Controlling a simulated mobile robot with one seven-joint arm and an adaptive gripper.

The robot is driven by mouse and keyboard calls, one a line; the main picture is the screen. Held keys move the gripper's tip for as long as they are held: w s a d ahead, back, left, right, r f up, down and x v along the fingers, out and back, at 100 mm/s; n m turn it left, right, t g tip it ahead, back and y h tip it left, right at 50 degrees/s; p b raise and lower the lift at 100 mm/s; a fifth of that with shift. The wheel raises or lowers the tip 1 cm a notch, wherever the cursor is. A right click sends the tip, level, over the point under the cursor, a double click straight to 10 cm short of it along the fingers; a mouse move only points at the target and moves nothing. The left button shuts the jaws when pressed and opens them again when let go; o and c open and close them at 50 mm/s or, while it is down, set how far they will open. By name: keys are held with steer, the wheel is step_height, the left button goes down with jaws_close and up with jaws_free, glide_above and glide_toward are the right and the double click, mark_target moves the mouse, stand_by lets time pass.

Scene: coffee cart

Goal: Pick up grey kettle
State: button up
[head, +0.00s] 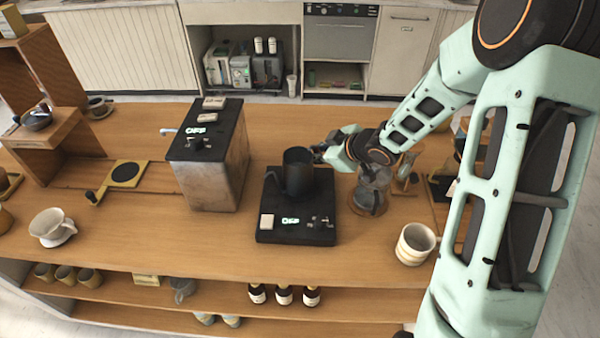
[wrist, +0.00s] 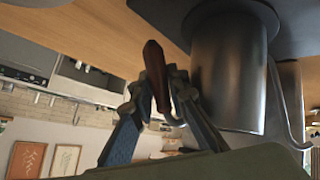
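The grey kettle (head: 298,172) stands upright on a black scale-like plate (head: 267,236) in the middle of the counter. Its thin spout shows on the left in the head view. In the wrist view, which is upside down, the kettle body (wrist: 228,75) is close beside the fingers. Its brown handle (wrist: 154,62) lies between the two fingertips. My gripper (head: 322,152) is at the kettle's right side, and in the wrist view its fingers (wrist: 160,90) close in on the handle from both sides. The far finger's contact is partly hidden.
A metal box-shaped machine (head: 212,180) with a black top stands left of the plate. A glass carafe (head: 371,190) is just right of the kettle, below my arm. A striped cup (head: 415,243) is at the front right. The counter in front of the plate is clear.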

jaws_close()
steer(key=shift+r, duration=0.15)
